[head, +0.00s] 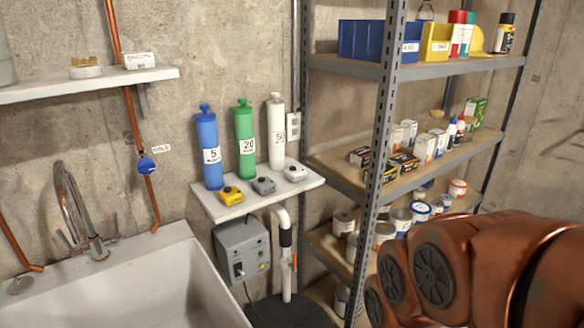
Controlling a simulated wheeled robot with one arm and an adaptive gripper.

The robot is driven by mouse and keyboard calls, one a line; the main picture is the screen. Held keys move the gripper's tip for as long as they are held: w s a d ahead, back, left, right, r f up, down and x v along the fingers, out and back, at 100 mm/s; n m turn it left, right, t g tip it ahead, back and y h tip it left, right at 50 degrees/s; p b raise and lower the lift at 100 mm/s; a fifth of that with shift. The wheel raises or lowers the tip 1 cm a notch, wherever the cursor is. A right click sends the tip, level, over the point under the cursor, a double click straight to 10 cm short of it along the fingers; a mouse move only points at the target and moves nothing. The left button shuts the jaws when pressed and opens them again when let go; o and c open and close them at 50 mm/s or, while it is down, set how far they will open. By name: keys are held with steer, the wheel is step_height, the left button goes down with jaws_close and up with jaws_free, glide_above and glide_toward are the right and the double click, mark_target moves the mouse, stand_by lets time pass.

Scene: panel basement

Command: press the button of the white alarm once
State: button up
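Three small box-shaped alarms stand in a row along the front of a white wall shelf (306,186). The white alarm (294,173) is at the right end, in front of the white cylinder marked 50. A small raised part shows on its top; its button is too small to make out clearly. The grey alarm (264,186) is in the middle and the yellow alarm (231,196) is at the left. My copper-coloured arm fills the lower right corner, well to the right of the alarms. My gripper is out of view.
Blue (207,150), green (245,144) and white (276,132) cylinders stand behind the alarms. A grey control box (243,249) and white drain pipe (284,262) are below. A sink (150,285) is at left. A metal rack (384,130) with stocked shelves stands close at right.

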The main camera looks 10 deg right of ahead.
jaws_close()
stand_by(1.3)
